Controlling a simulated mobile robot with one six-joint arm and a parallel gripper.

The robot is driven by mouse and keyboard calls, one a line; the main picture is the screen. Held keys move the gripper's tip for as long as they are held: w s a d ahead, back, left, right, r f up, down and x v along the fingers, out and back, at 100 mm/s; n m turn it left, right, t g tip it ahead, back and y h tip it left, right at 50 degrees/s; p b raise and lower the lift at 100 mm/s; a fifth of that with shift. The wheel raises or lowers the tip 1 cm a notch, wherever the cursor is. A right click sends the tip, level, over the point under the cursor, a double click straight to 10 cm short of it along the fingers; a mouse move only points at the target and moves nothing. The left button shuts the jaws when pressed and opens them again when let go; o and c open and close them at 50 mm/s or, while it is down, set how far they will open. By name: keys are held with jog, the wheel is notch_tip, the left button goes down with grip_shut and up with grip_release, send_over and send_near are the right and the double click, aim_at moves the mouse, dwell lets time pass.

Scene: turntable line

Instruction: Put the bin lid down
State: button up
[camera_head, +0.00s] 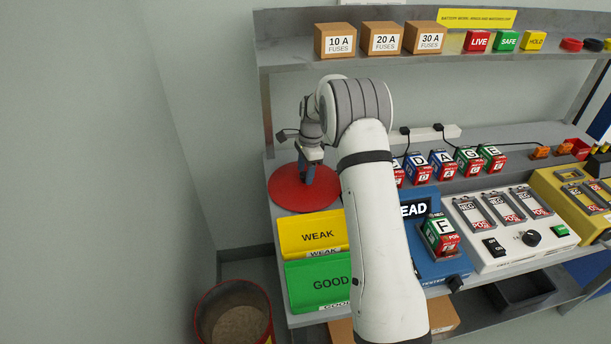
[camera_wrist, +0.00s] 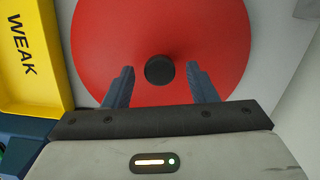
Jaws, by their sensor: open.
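The bin lid is a round red disc (camera_head: 290,194) lying flat at the left end of the bench in the head view. In the wrist view the red lid (camera_wrist: 205,35) fills the upper middle, with a round black knob (camera_wrist: 160,70) at its centre. My gripper (camera_head: 308,175) is over the lid, pointing down. In the wrist view its two blue fingers (camera_wrist: 160,84) are apart, one on each side of the knob, with gaps between. The jaws are open and hold nothing. In the head view my gripper hides the knob.
A yellow WEAK bin (camera_head: 312,236) and green GOOD bin (camera_head: 318,283) stand in front of the lid. A round open floor bin (camera_head: 236,310) is lower left. A blue tester (camera_head: 440,268) holding battery F sits right of my arm. A shelf (camera_head: 290,58) overhangs behind.

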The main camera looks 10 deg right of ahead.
jog(key=shift+d+r, duration=0.15)
jog(key=shift+r, duration=1.25)
jog(key=shift+d+r, duration=0.15)
jog(key=shift+r, duration=1.2)
